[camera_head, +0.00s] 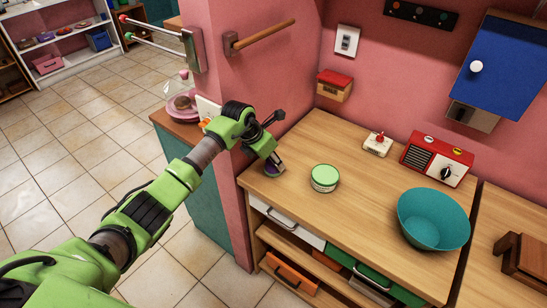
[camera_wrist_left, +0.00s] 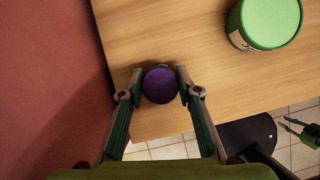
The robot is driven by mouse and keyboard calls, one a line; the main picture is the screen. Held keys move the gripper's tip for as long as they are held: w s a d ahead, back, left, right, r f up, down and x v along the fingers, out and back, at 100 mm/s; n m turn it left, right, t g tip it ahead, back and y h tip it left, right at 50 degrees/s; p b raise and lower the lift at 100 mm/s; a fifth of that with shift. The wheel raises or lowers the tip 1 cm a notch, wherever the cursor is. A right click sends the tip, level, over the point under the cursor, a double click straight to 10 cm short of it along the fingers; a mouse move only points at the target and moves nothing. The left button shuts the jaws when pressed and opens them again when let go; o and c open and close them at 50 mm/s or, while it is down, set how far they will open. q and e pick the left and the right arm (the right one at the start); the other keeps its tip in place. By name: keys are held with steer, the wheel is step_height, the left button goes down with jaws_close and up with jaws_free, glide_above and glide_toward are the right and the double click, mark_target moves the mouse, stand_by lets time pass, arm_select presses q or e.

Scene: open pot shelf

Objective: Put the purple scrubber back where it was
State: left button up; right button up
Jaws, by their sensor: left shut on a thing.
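The purple scrubber (camera_wrist_left: 160,85) is a small round purple thing between the two fingertips of my left gripper (camera_wrist_left: 158,84) in the left wrist view. The gripper is shut on it, with a finger at each side. In the head view my left gripper (camera_head: 272,164) is over the left corner of the wooden counter (camera_head: 345,215), close to the pink wall. A bit of the purple scrubber (camera_head: 273,170) shows at its tips, low over or on the counter; I cannot tell if it touches the wood.
A green-lidded tin (camera_head: 325,178) stands just right of the gripper. A teal bowl (camera_head: 433,218), a red radio (camera_head: 437,160) and a small white box with a red knob (camera_head: 378,144) stand farther right. A blue cabinet (camera_head: 503,65) hangs above. The counter's middle is clear.

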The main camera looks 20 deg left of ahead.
arm_select(q)
steer(key=shift+f, duration=0.2)
steer(key=o, duration=1)
steer(key=shift+r, duration=0.1)
steer(key=shift+r, duration=0.25)
steer(key=shift+s+a+r, duration=0.1)
steer(key=shift+r, duration=0.15)
steer(key=b+v, duration=0.2)
steer(key=v, duration=0.9)
steer(key=shift+s+r, duration=0.1)
